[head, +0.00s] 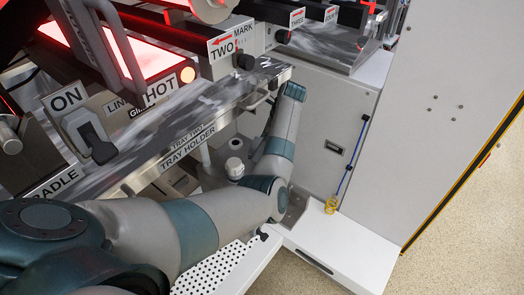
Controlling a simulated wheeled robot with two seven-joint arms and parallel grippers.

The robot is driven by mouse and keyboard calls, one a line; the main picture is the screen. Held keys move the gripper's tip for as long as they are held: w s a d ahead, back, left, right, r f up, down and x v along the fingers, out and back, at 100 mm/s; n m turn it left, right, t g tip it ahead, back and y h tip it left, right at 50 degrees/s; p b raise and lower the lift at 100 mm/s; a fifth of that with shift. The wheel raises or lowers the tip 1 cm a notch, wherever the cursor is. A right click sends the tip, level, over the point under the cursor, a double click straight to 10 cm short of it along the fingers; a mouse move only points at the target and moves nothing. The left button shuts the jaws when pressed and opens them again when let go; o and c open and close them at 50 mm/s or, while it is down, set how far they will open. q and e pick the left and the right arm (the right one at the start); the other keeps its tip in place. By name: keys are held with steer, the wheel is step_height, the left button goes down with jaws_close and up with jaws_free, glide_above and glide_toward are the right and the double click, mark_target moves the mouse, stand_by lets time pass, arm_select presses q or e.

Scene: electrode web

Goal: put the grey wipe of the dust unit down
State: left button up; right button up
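I see no grey wipe and nothing labelled as a dust unit in the head view. One of my arms comes in from the lower left, bends at the middle and reaches up past the end of the tray holder (190,143). No gripper fingers show at its upper end. I cannot see whether anything is held. My other arm's gripper does not show either.
The machine carries an ON switch (98,143), a HOT label (161,89) by glowing red panels, and a MARK TWO sign (222,47). A blue hose (351,160) with a yellow coil (331,206) hangs on a white cabinet (318,108). Speckled floor (460,240) is clear at lower right.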

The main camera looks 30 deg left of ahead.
arm_select(q)
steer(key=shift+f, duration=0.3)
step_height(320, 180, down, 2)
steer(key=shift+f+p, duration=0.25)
steer(key=shift+p, duration=0.05)
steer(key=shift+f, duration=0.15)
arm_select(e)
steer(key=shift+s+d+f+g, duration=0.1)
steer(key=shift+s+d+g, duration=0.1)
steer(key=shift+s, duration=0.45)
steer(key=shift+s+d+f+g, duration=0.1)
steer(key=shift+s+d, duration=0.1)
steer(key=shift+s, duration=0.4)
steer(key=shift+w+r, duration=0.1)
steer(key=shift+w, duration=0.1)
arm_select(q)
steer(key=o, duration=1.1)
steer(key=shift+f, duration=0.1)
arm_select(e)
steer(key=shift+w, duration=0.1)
